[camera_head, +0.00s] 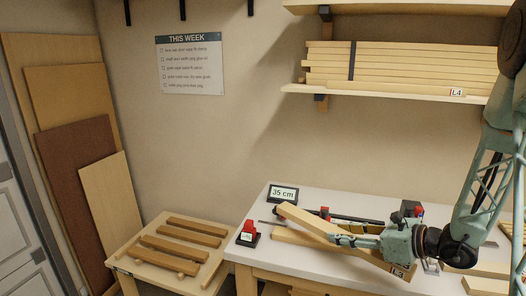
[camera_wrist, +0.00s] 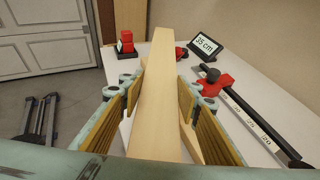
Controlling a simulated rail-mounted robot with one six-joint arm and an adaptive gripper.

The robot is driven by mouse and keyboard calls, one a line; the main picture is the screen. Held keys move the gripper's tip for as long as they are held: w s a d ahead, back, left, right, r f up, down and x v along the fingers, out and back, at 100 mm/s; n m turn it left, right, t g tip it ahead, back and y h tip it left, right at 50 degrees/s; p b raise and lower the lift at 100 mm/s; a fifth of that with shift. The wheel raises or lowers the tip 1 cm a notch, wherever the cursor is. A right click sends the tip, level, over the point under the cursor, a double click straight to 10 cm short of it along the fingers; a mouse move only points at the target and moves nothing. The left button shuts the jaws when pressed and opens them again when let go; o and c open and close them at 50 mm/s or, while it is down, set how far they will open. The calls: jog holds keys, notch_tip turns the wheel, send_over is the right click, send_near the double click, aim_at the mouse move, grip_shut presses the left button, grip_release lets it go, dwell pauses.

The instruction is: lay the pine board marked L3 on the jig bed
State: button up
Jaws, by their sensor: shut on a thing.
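My gripper (camera_head: 350,240) is shut on a pale pine board (camera_head: 297,216) above the white bench. In the wrist view the board (camera_wrist: 158,95) runs lengthwise between the two fingers (camera_wrist: 160,90), pointing away. In the head view it slants from upper left to lower right. An L3 label (camera_head: 398,270) shows near the lower right end; I cannot tell for sure which piece bears it. Another pale wooden piece (camera_head: 290,236) lies below the held board at a different angle. Whether it is the jig bed is unclear, and the gripper partly hides it.
A 35 cm display (camera_head: 283,194), a red-and-black block (camera_head: 248,234) and a black bar with red fittings (camera_head: 350,217) are on the bench. A low table (camera_head: 125,246) at left holds several brown strips. A shelf (camera_head: 385,91) above holds boards beside an L4 label.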

aim_at(322, 222)
jog(key=w+a+m+h, duration=0.1)
jog(key=w+a+r+m+t+h, duration=0.1)
jog(key=w, duration=0.1)
jog(key=w+a+r+m+t, duration=0.1)
jog(key=w, duration=0.1)
jog(key=shift+w+a+h, duration=0.2)
jog(key=shift+a+h, duration=0.05)
jog(key=shift+h, duration=0.15)
jog(key=shift+w+a+r+m+t+h, duration=0.15)
jog(key=shift+w+a+m+t+h, duration=0.25)
jog(key=shift+w+m+h, duration=0.15)
jog(key=shift+w+a+r+m+h, duration=0.15)
jog(key=shift+a+m+h, duration=0.1)
jog(key=shift+m+h, duration=0.35)
jog(key=shift+t+h, duration=0.25)
jog(key=shift+t, duration=0.05)
